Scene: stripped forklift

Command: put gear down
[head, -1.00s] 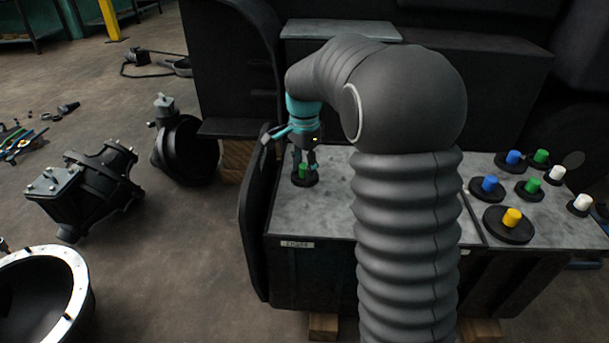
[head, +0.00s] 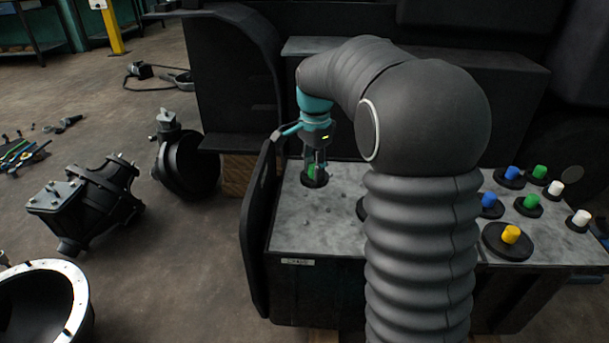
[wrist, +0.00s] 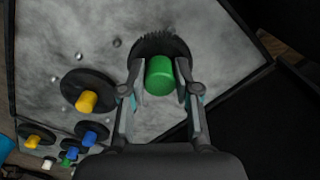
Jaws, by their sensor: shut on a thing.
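The gear is a dark toothed disc with a green knob. In the head view the green knob (head: 312,171) is between the fingers of my gripper (head: 316,168), over the left part of the grey top plate (head: 300,226). In the wrist view my gripper (wrist: 161,82) is shut on the green knob (wrist: 160,76), and the dark gear disc (wrist: 158,42) shows beyond it. I cannot tell whether the disc touches the plate.
Bare pegs dot the plate near the gear. In the wrist view a gear with a yellow knob (wrist: 87,101) sits close by. More gears with coloured knobs, one yellow (head: 510,235), stand on the right half. A raised black panel (head: 258,225) borders the plate's left edge.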

